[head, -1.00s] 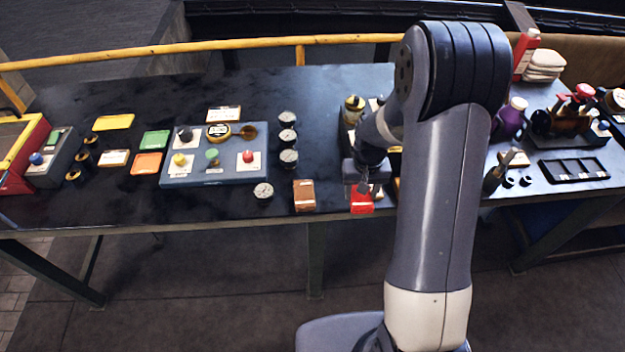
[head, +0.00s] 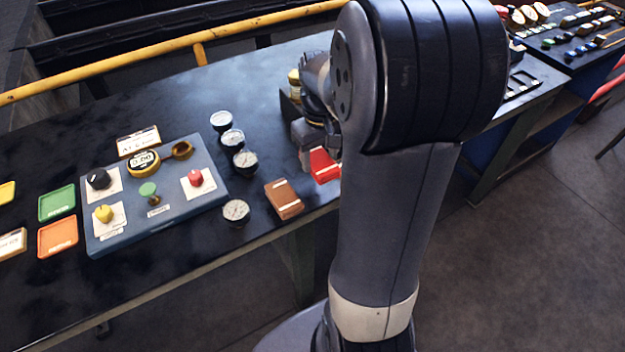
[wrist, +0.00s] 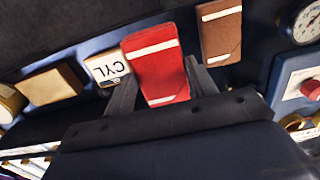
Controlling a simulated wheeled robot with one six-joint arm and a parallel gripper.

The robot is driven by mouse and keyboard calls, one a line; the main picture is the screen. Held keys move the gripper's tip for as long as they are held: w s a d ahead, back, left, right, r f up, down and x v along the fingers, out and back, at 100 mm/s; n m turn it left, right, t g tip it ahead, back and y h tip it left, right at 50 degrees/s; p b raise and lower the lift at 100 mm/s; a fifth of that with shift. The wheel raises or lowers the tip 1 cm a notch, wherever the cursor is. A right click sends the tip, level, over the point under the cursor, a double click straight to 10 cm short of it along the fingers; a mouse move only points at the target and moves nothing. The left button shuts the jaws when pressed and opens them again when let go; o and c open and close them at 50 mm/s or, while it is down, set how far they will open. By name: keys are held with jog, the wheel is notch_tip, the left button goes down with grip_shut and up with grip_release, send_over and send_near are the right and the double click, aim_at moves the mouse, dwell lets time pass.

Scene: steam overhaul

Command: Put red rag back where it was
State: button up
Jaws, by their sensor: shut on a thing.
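The red rag (head: 324,166) is a folded red block with a pale stripe. It is near the front edge of the dark bench, right of a brown folded rag (head: 284,198). My gripper (head: 314,145) is at the red rag in the head view. In the wrist view, the gripper's fingers (wrist: 158,72) are on both sides of the red rag (wrist: 156,48), shut on it. The brown rag (wrist: 220,32) is close beside it there, with a narrow gap. I cannot tell whether the red rag touches the bench. My arm hides the bench behind it.
Several round gauges (head: 245,160) stand left of the rags. A blue-grey control panel (head: 160,222) with coloured knobs is further left. In the wrist view, a small CYL label (wrist: 106,68) and a tan block (wrist: 50,86) lie left of the red rag. A yellow rail (head: 200,54) runs behind.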

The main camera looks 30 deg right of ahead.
aim_at(320, 159)
notch_tip(320, 159, down, 7)
jog(key=shift+r, duration=0.15)
dwell(0.4)
jog(key=shift+f, duration=0.25)
jog(key=o, duration=1)
jog(key=shift+r, duration=0.1)
notch_tip(320, 159, up, 12)
jog(key=shift+r, duration=0.2)
